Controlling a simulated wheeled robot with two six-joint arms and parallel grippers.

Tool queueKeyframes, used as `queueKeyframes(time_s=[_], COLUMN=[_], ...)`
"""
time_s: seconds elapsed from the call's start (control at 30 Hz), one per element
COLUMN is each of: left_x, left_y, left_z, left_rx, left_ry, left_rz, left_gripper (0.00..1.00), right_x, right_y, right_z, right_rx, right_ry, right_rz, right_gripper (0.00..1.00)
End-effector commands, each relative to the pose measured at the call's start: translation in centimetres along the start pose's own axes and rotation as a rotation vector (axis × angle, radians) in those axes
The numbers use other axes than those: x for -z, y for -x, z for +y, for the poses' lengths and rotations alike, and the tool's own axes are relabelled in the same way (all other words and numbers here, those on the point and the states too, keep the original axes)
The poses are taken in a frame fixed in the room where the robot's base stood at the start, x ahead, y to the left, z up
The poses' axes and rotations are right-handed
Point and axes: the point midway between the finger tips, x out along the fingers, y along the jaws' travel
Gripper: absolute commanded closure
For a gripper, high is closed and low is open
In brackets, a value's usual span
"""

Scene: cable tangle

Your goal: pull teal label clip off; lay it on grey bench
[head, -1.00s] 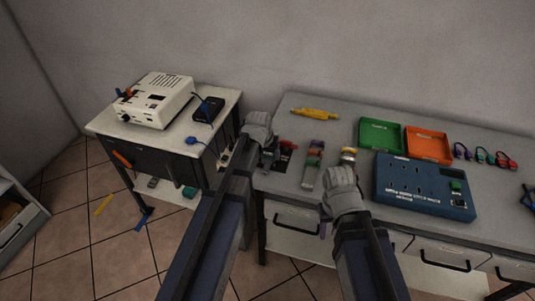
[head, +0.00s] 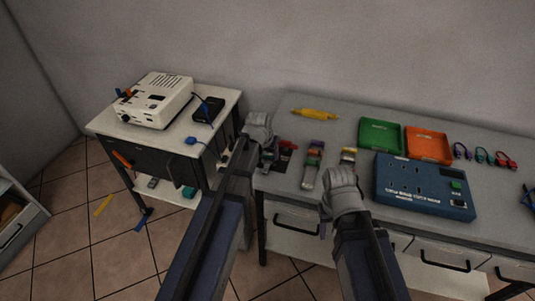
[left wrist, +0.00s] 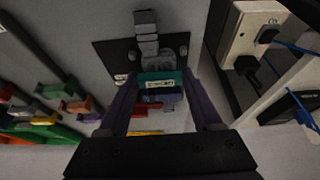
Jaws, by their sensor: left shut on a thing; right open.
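The teal label clip (left wrist: 160,83) shows in the left wrist view between the fingers of my left gripper (left wrist: 161,88), which is shut on it. A small printed label is on its face. Behind it a grey plug or cable piece (left wrist: 148,45) runs over a dark plate (left wrist: 112,52); I cannot tell whether the clip still touches it. In the head view my left gripper (head: 268,152) is at the left end of the grey bench (head: 335,127), and the clip is mostly hidden. My right gripper (head: 345,168) is open and empty over the bench's front part.
A green tray (head: 380,134), an orange tray (head: 428,144) and a blue box (head: 423,187) stand to the right. A yellow tool (head: 314,114) lies at the back. A side table with a white device (head: 153,100) stands left.

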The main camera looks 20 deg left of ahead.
Motion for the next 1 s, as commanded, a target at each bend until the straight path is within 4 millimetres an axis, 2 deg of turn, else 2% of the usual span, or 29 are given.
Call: queueKeyframes(time_s=[0.63, 1.0], left_x=[0.2, 0.8], left_y=[0.5, 2.1], left_z=[0.0, 0.0], left_rx=[0.000, 0.000], left_ry=[0.000, 0.000], left_rz=[0.000, 0.000], left_gripper=[0.92, 0.92], right_x=[0.0, -0.1], right_y=[0.5, 2.2], right_z=[0.1, 0.2], right_rx=[0.000, 0.000], right_ry=[0.000, 0.000], right_rz=[0.000, 0.000], right_gripper=[0.50, 0.50])
